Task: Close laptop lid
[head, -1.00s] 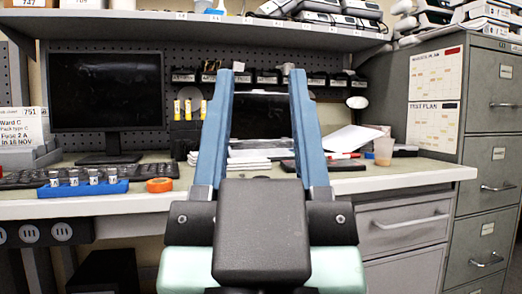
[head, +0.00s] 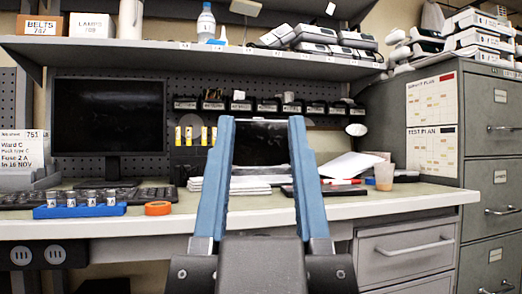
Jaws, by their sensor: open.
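The laptop (head: 261,143) stands open on the desk, its dark screen upright and facing me. It shows between the fingers of my gripper (head: 261,122), which is open and empty. The gripper is in front of the laptop, with no contact visible. The laptop's lower part (head: 252,180) is only partly visible, between the fingers and behind papers.
A monitor (head: 107,116) and keyboard (head: 150,194) are at left. A blue vial rack (head: 79,209) and orange tape roll (head: 158,208) sit near the front edge. A loaded shelf (head: 120,45) hangs above.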

